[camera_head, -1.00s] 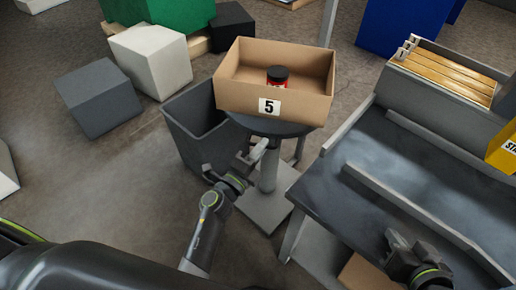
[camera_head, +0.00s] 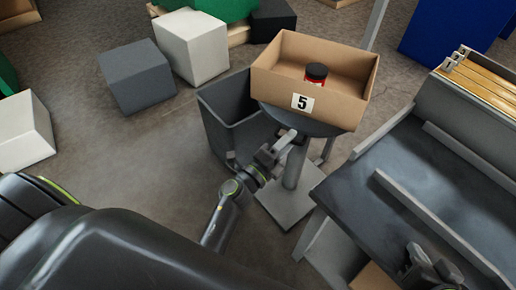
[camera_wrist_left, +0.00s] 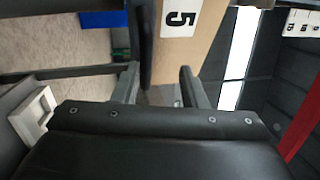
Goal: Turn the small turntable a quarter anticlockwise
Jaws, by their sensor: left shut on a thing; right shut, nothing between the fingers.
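The small turntable (camera_head: 325,130) is a dark round disc on a grey pedestal. A cardboard box (camera_head: 333,108) with label 5 stands on it, holding a red jar with a black lid (camera_head: 315,76). My left gripper (camera_head: 284,143) is at the turntable's near edge, below the label. In the left wrist view, my gripper (camera_wrist_left: 160,88) has a dark strip, apparently the turntable's rim, at its left finger; the exact grip is partly hidden. The box and its label also show there (camera_wrist_left: 180,20). My right gripper (camera_head: 432,268) is shut and empty over the bench at lower right.
A dark open bin (camera_head: 232,115) stands close left of the pedestal. The grey bench (camera_head: 390,165) with raised rails stands to the right. Grey (camera_head: 137,78) and white (camera_head: 192,48) blocks lie at the back left.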

